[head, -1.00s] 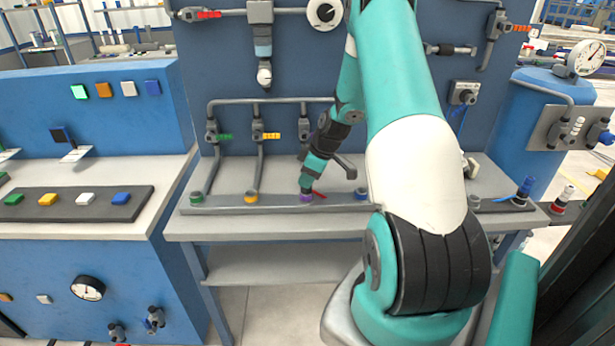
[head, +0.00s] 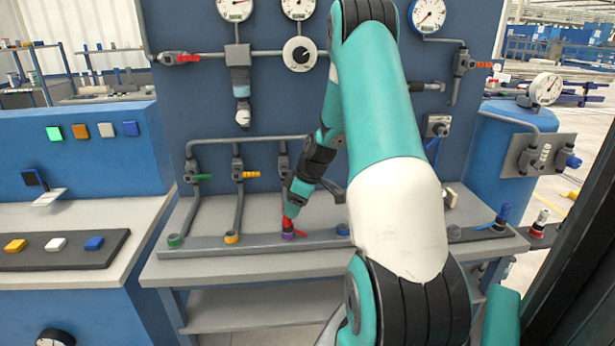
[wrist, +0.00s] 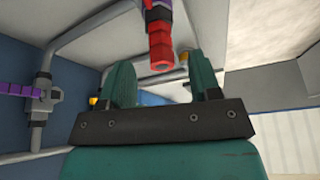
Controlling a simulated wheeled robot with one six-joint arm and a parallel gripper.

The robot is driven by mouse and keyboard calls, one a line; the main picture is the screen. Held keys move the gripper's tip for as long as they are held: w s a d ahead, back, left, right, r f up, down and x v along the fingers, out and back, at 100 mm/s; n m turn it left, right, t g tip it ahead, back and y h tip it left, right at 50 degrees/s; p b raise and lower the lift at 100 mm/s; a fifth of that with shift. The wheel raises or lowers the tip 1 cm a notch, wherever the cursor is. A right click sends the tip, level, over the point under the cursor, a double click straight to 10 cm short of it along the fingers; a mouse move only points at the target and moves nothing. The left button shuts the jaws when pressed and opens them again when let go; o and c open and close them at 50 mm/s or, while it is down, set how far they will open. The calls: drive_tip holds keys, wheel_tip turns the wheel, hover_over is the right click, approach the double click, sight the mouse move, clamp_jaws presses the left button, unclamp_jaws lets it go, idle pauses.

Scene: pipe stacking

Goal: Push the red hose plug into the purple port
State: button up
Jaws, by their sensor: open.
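The purple port (head: 289,236) sits on the grey rail along the bench, between the yellow and blue ports. The red plug (head: 287,223) stands upright at the purple port, below my gripper (head: 292,207). In the wrist view, the red plug (wrist: 161,45) meets a purple part (wrist: 156,8) at the top edge; how deep it sits I cannot tell. The teal fingers of my gripper (wrist: 162,84) are spread apart, with the plug's free end just beyond their tips and nothing between them. A small red piece (head: 300,233) sticks out beside the port.
Green (head: 175,241), yellow (head: 232,237) and blue (head: 343,229) ports share the rail. Pipes with green (head: 203,177) and orange (head: 251,174) valve handles rise behind them. The blue back panel (head: 205,110) carries gauges. The bench top (head: 205,268) in front of the rail is clear.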

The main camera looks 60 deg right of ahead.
drive_tip(key=v, duration=1.3)
drive_tip(key=shift+b, duration=0.45)
drive_tip(key=shift+s+r, duration=0.1)
drive_tip(key=w+a+r+n+g+y, duration=0.1)
drive_tip(key=a+r, duration=0.1)
drive_tip(key=a, duration=1.1)
drive_tip(key=w+a+r+g+y, duration=0.1)
drive_tip(key=a+r, duration=0.2)
drive_tip(key=a, duration=1.1)
drive_tip(key=s+a+g, duration=0.2)
drive_tip(key=s+a, duration=1.4)
drive_tip(key=a, duration=0.1)
drive_tip(key=shift+a+n, duration=0.35)
drive_tip(key=shift+n, duration=0.05)
drive_tip(key=shift+s, duration=0.1)
drive_tip(key=shift+c, duration=0.4)
